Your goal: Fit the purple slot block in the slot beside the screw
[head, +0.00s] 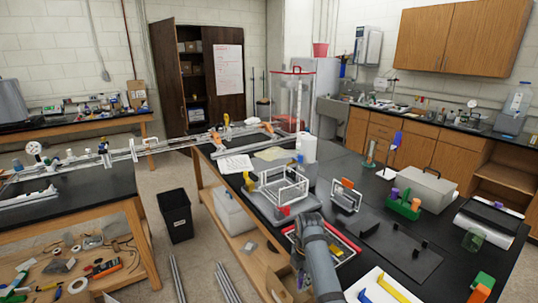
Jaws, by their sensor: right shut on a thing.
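My right arm comes up from the bottom, and its gripper (304,221) is at the front of a white open frame (285,187) on the black table. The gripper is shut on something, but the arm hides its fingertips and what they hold. A red piece (285,211) shows just beyond the gripper, at the frame's lower front. A small purple piece (395,192) stands in a green rack (402,207) to the right. The slot and screw are too small to make out. My left gripper is not in view.
A small rack with an orange piece (347,197) stands right of the frame. A dark flat plate (402,250), a grey case (426,187) and a white tray (384,287) take up the right side. A red-edged tray (344,247) lies beside my arm.

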